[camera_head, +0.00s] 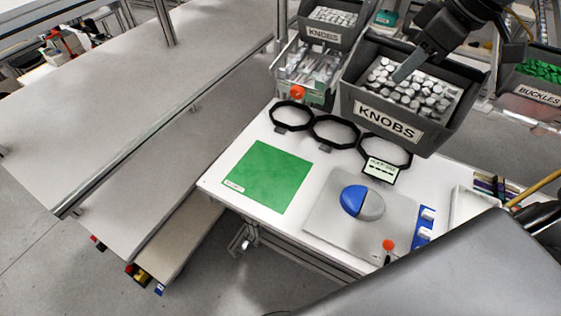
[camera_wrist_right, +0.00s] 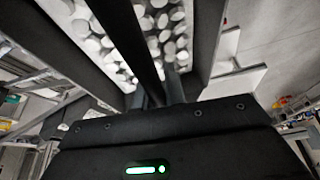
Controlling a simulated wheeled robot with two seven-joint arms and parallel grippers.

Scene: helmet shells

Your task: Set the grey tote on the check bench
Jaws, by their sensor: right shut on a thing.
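The grey tote (camera_head: 425,141) has a KNOBS label and is full of pale round knobs. It is at the upper right of the head view, over the back edge of a white bench (camera_head: 222,178). It looks raised, but its underside is hidden. My right gripper (camera_head: 408,66) reaches in from the top right and is shut on the tote; the exact grip is hard to see. The right wrist view shows the fingers (camera_wrist_right: 160,92) among the tote's dark walls and knobs. The frames do not make clear which surface is the check bench. My left gripper is not in view.
The white bench holds a green mat (camera_head: 268,176), black rings (camera_head: 335,131) and a grey plate (camera_head: 325,216) with a blue-and-grey dome (camera_head: 362,202). More bins (camera_head: 322,32) stand behind. A long, mostly bare grey table (camera_head: 110,100) is at the left.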

